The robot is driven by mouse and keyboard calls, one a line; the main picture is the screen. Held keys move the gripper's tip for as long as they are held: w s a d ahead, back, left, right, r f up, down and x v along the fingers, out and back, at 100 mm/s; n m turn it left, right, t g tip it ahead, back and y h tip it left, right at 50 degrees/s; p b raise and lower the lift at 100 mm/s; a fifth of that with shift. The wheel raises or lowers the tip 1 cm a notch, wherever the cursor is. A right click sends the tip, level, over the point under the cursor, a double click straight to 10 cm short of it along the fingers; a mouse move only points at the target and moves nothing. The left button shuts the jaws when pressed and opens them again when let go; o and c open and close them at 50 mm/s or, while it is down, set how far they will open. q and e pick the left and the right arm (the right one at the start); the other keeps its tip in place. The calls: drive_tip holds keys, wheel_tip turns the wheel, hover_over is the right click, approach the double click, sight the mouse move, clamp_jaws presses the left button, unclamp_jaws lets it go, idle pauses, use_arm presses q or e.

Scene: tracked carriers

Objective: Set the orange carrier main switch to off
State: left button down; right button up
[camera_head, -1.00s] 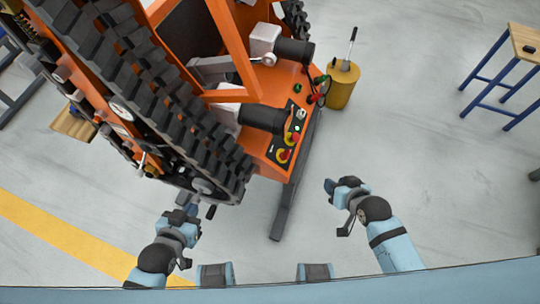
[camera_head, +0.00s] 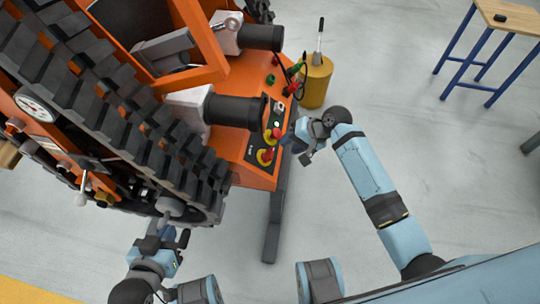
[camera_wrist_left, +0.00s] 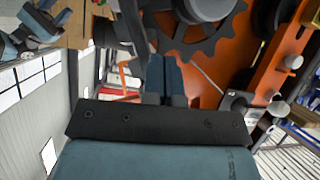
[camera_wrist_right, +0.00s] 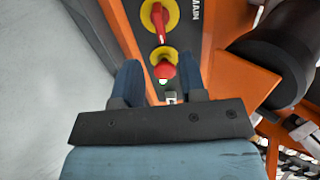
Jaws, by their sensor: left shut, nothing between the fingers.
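The orange carrier (camera_head: 232,75) fills the left of the head view, with a dark control panel on its near right edge. The main switch (camera_head: 265,155), a red handle on a yellow disc, is at the panel's near end. In the right wrist view the main switch (camera_wrist_right: 159,20) is at the top beside the word MAIN, its handle lengthwise in the picture. My right gripper (camera_head: 292,140) is at the panel's edge. Its fingers (camera_wrist_right: 160,82) are open, with a red mushroom button (camera_wrist_right: 164,69) showing between them. My left gripper (camera_head: 172,238) is shut and empty near the track's end.
A black cylinder (camera_head: 235,110) stands close behind the panel. The black track (camera_head: 125,120) runs beside my left gripper. A yellow canister (camera_head: 316,82) with a lever stands beyond the panel. A table (camera_head: 508,14) is at top right.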

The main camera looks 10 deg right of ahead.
sight(273, 153)
drive_tip(key=b+x, duration=0.2)
drive_tip(key=x, duration=0.7)
drive_tip(key=shift+a+f, duration=0.15)
drive_tip(key=shift+f, duration=0.1)
clamp_jaws()
